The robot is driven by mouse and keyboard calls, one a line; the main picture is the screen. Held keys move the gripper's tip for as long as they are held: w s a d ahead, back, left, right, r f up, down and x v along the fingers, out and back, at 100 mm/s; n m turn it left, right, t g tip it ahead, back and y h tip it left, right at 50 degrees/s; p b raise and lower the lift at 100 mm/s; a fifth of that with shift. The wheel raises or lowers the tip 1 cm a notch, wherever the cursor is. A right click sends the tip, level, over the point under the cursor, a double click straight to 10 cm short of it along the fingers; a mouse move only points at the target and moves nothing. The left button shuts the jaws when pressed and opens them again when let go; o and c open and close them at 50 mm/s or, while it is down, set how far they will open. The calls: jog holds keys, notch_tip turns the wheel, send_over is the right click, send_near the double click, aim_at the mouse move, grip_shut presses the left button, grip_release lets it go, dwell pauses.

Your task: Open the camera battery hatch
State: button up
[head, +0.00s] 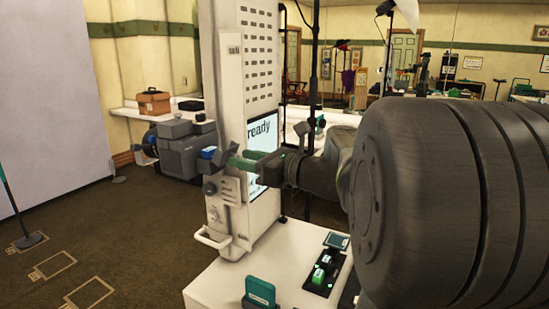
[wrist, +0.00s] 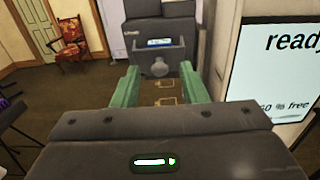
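The dark grey camera (wrist: 160,12) fills the top middle of the wrist view. On its near face is a panel, the likely hatch (wrist: 134,58), with a blue-and-white label (wrist: 159,43) and a round grey knob (wrist: 160,67) below it. The panel looks closed. My gripper (wrist: 160,80) is open, its two green fingers wide apart, one on each side of the knob in the picture. Nothing is between them; the distance to the knob is hard to judge. In the head view my gripper (head: 236,160) points left, in front of the white column; the fingers partly overlap.
A white column (head: 222,110) with a "ready" screen (head: 263,138) stands close beside my gripper. A white table (head: 230,291) in front holds a green item (head: 261,291) and a black tray (head: 322,285). Grey bulky equipment (head: 180,152) stands to the left.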

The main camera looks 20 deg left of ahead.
jog(key=shift+a, duration=0.4)
grip_shut()
jog(key=r+p, duration=0.1)
jog(key=p, duration=0.1)
jog(key=shift+h+p, duration=0.3)
jog(key=shift+p, duration=0.1)
jog(key=h+p, duration=0.1)
jog(key=p, duration=0.4)
jog(key=shift+a+r, duration=0.15)
jog(key=shift+r, duration=0.25)
jog(key=shift+h+p, duration=0.3)
jog(key=shift+p, duration=0.45)
jog(key=shift+f, duration=0.15)
